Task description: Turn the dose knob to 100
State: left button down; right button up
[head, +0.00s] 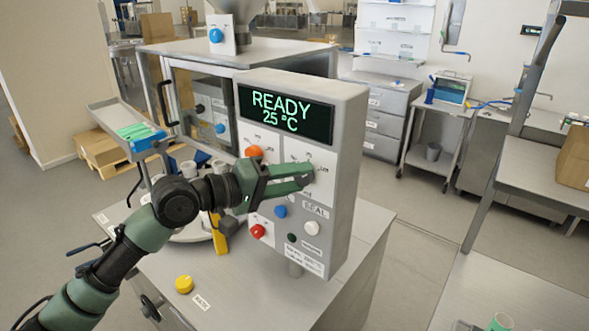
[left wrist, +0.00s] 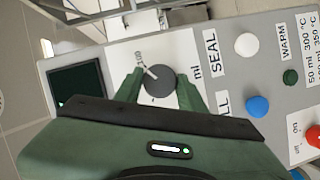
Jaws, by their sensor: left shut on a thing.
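The control panel (head: 341,180) shows READY and 25 °C on its dark screen (head: 286,114). The dose knob (left wrist: 160,82) is round and grey, on a white plate marked ml. Its white pointer line faces up-left in the left wrist view, towards a small label that seems to read 100. My left gripper (head: 308,175) is shut on the dose knob, one finger on each side of it. In the head view the fingers hide most of the knob. My right gripper is not in view.
An orange knob (head: 253,152), a blue button (head: 280,211), a white button (head: 312,228) and a red knob (head: 258,231) sit close around the gripper. A yellow button (head: 184,284) is on the steel table. A tray of green tubes (head: 137,131) stands at the left.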

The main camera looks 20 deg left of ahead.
pick_arm(q)
jog(key=shift+m+y+p, duration=0.3)
jog(key=shift+m+p, duration=0.3)
jog(key=shift+f, duration=0.1)
jog(key=c, duration=0.9)
grip_release()
jog(key=shift+b+v, duration=1.9)
jog(key=shift+v, duration=2)
